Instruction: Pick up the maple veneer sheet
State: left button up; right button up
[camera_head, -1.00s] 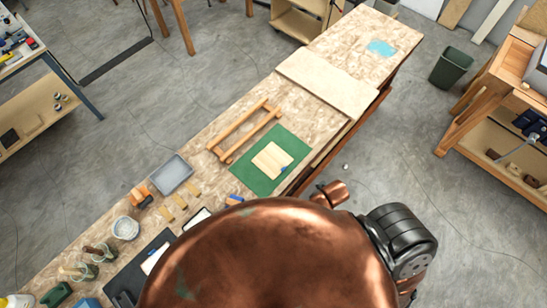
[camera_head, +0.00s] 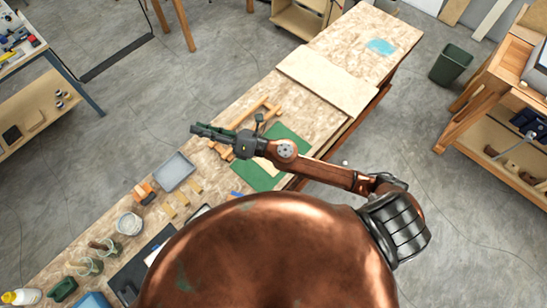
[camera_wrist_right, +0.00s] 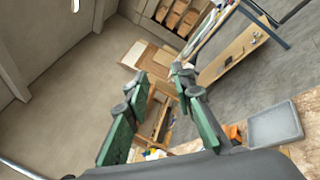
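The maple veneer sheet is hidden behind my right arm in the head view, so I cannot make it out now. The green mat (camera_head: 255,177) shows on both sides of that arm. My right gripper (camera_head: 198,131) is past the bench's far left edge in the picture, beyond the mat, pointing left. In the right wrist view its green-padded fingers (camera_wrist_right: 157,90) are spread with nothing between them. My left gripper is in neither view.
A pale board (camera_head: 326,80) lies farther along the bench.

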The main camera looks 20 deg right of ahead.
jog(key=s+a+f+n+g, duration=0.2)
jog(key=s+f+n+g, duration=0.15)
jog(key=f+n, duration=0.25)
jog(key=s+a+f+n+g, duration=0.2)
jog(key=s+f+n+g, duration=0.1)
jog(key=f+n+g, duration=0.25)
jog(key=s+d+f+n+g+h, duration=0.15)
jog(key=d+f+n+h, duration=0.25)
jog(key=f, duration=0.5)
jog(key=d+f+n+h, duration=0.2)
jog(key=d+f+h, duration=0.1)
jog(key=d, duration=0.6)
jog(key=w+d+f+n+g+h, duration=0.1)
jog(key=d+f+h, duration=0.3)
jog(key=d, duration=0.5)
jog(key=w+d+f+n+g+h, duration=0.1)
jog(key=d+f+n+h, duration=0.2)
jog(key=d, duration=0.6)
jog(key=shift+w+f, duration=0.25)
jog(key=shift+f, duration=0.15)
jog(key=f+p, duration=0.1)
jog(key=f, duration=0.2)
jog(key=f+p, duration=0.1)
jog(key=f, duration=0.2)
jog(key=shift+a+f+p, duration=0.2)
jog(key=shift+f+p, duration=0.15)
jog(key=shift+f, duration=0.4)
